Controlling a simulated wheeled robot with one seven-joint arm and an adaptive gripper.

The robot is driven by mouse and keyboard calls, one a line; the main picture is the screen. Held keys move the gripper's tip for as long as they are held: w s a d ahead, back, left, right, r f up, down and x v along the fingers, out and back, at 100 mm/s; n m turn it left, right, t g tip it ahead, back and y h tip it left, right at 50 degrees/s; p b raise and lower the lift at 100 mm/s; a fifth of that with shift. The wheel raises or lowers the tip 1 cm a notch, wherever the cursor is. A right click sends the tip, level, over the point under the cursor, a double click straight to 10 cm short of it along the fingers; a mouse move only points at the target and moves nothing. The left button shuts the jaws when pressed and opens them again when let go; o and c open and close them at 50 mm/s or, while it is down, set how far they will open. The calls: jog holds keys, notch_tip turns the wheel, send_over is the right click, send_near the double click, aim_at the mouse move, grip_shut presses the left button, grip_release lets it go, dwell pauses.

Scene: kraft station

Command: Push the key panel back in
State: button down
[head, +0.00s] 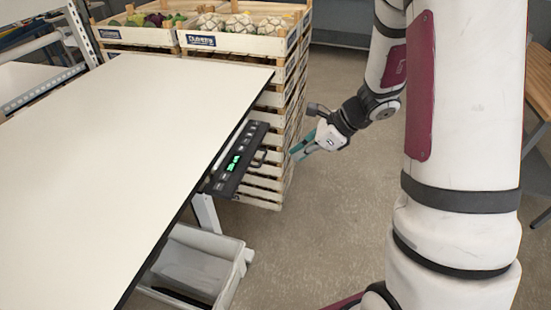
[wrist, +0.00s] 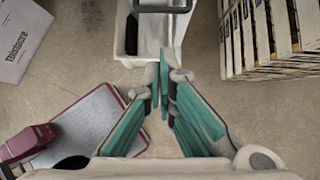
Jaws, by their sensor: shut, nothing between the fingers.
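The key panel (head: 236,160) is a slim black unit with buttons and a green lit display. It juts out from under the right edge of the white tabletop (head: 120,120), with a small black loop handle on its outer side. My gripper (head: 298,152) has teal fingers, shut and empty, pointing toward the panel from the right. A gap shows between the fingertips and the panel in the head view. In the wrist view the shut fingertips (wrist: 162,82) are at the middle. A dark bar (wrist: 165,8) crosses the top there; I cannot tell if it is the panel's handle.
Stacked wooden crates (head: 285,95) with produce stand behind the panel; they also show in the wrist view (wrist: 262,40). A white bin (head: 195,265) sits below the table. A cardboard box (wrist: 22,40) lies at upper left. Open floor (head: 330,220) is right of the table.

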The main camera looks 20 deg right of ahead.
aim_at(244, 153)
jog(key=w+a+f+p, duration=0.1)
jog(key=w+a+f, duration=0.2)
jog(key=a+f, duration=0.1)
jog(key=shift+w+a, duration=0.35)
jog(key=shift+a, duration=0.25)
jog(key=w+a, duration=0.2)
jog(key=w+a+b, duration=0.1)
jog(key=a, duration=0.2)
jog(key=w+a+b, duration=0.1)
jog(key=w+a, duration=0.1)
jog(key=shift+w+a, duration=0.25)
jog(key=shift+w, duration=0.05)
jog(key=shift+s+d+r, duration=0.1)
